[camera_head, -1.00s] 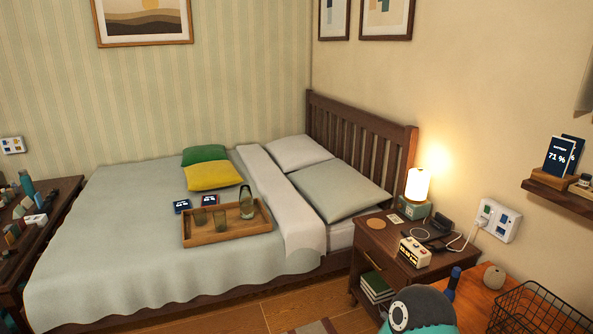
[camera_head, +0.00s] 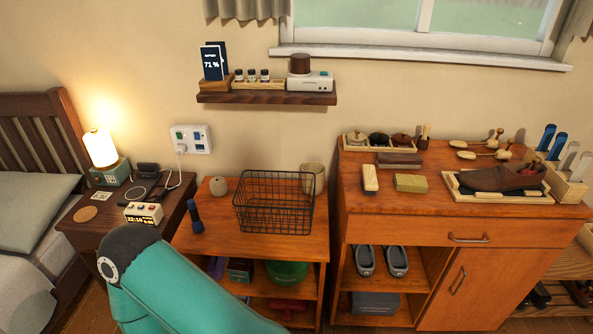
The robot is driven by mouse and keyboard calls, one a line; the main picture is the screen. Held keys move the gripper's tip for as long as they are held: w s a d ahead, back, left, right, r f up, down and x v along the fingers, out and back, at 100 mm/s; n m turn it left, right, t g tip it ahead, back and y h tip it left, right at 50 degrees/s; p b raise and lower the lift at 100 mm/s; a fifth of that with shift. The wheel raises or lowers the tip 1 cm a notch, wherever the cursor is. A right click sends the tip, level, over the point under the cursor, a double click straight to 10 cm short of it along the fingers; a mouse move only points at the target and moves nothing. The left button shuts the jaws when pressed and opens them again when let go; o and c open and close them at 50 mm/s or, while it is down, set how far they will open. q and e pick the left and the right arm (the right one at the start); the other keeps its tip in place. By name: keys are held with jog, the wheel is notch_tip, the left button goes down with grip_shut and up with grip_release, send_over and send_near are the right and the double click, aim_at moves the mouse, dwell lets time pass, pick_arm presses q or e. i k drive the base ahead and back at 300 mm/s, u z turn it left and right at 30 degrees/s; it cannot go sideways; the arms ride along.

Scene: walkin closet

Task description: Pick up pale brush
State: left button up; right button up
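A small pale, cream-topped block that looks like the pale brush (camera_head: 370,178) lies on the wooden cabinet top (camera_head: 430,215), near its left end. An olive-tan block (camera_head: 410,183) lies just right of it, and a dark brown brush-like block (camera_head: 399,160) lies behind them. A teal link of my arm rises from the bottom left, well away from the brush. Neither of my grippers shows in the head view, so their state is hidden.
A tray with a brown shoe (camera_head: 548,198) is to the right on the cabinet. A tray of small round tins (camera_head: 355,139) is behind. A black wire basket (camera_head: 240,218) stands on the lower shelf unit to the left. A wall shelf (camera_head: 265,98) hangs above.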

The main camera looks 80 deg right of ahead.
aim_at(371, 185)
jog(key=i, duration=0.2)
jog(key=z, duration=2.1)
jog(key=i, duration=0.15)
jog(key=z, duration=1.7)
jog(key=k, duration=0.4)
jog(key=z, duration=0.45)
jog(key=i, duration=1.5)
jog(key=u, duration=0.5)
